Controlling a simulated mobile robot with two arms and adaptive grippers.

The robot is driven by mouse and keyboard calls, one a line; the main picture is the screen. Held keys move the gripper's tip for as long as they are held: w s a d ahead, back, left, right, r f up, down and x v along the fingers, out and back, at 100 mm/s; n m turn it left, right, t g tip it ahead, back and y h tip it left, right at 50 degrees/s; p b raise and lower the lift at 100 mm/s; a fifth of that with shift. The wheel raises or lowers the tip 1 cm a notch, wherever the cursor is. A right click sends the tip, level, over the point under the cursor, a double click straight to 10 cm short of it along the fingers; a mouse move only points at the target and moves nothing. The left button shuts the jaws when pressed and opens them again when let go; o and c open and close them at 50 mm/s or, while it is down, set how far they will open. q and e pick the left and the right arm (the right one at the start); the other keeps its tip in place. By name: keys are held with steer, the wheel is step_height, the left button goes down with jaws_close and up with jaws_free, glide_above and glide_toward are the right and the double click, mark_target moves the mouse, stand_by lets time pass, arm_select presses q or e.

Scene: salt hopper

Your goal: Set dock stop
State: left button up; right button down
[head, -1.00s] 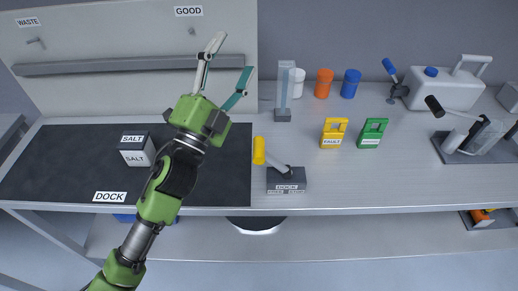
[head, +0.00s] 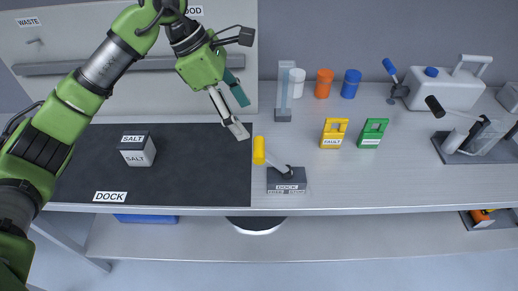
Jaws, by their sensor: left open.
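The dock stop is a small dark grey block (head: 287,181) labelled DOCK at the front of the bench, just right of the black dock mat (head: 200,185). Its lever has a yellow handle (head: 259,151) that leans up and to the left. My left gripper (head: 240,117) is open and empty, pointing down and right. In the picture its fingertips are just above and left of the yellow handle, apart from it. A grey box labelled SALT (head: 138,150) sits on the mat. My right gripper is not in view.
A clear upright column (head: 284,92) stands behind the dock stop. Yellow (head: 333,134) and green (head: 372,134) tags stand to the right. White, orange (head: 324,84) and blue (head: 351,84) cups, a white jug (head: 436,88) and a black-handled lever device (head: 472,137) are farther back or right.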

mark_target(257, 147)
arm_select(q)
steer(key=shift+y, duration=0.3)
steer(key=p+x, duration=0.1)
steer(key=x, duration=0.3)
steer(key=p+x, duration=0.2)
steer(key=x, duration=0.2)
steer(key=a+p+x, duration=0.1)
steer(key=x, duration=0.3)
steer(key=shift+w+f, duration=0.15)
steer(key=shift+d+f, duration=0.25)
steer(key=shift+f, duration=0.4)
steer(key=c, duration=1.6)
